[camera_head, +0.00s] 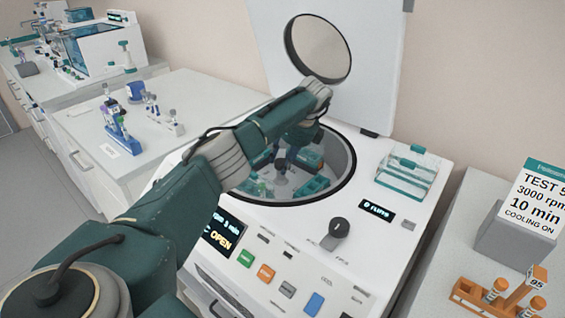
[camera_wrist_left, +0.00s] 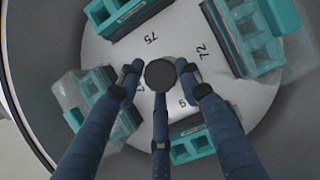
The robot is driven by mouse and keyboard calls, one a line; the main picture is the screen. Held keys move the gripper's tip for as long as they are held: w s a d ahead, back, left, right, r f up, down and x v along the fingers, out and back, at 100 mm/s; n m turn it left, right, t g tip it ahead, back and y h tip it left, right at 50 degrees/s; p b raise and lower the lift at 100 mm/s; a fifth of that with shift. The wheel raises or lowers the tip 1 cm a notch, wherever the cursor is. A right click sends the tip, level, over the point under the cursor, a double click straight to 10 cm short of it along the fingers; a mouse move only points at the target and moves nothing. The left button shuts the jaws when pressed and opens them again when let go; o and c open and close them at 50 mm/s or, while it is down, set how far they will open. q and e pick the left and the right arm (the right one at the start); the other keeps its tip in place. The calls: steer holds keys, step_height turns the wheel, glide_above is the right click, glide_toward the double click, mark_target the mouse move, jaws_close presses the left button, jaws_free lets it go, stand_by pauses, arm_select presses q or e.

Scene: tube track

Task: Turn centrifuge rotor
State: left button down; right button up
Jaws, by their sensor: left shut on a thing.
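The centrifuge (camera_head: 365,230) stands open, its lid (camera_head: 370,60) raised at the back and its display reading OPEN. Inside the bowl is the rotor, a pale disc (camera_wrist_left: 110,55) with numbers and several teal buckets (camera_wrist_left: 250,35) around it. My left arm reaches over the front left rim, and my left gripper (camera_head: 282,158) is down in the bowl. In the left wrist view my left gripper (camera_wrist_left: 160,88) has its fingers closed around the dark round knob (camera_wrist_left: 160,74) at the rotor's middle. My right gripper is in neither view.
A clear rack with teal edges (camera_head: 405,172) sits on the centrifuge's top right. A sign (camera_head: 535,200) and an orange tube rack (camera_head: 497,298) stand on the right bench. A left bench (camera_head: 190,92) holds tube racks. The bowl rim (camera_head: 347,180) surrounds my gripper.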

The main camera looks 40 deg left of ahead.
arm_select(q)
steer(key=shift+w+a+r+n, duration=0.25)
steer(key=shift+r+n, duration=0.05)
steer(key=shift+r, duration=0.1)
steer(key=c, duration=1.2)
jaws_free()
steer(key=shift+f, duration=0.2)
steer(key=v, duration=1.2)
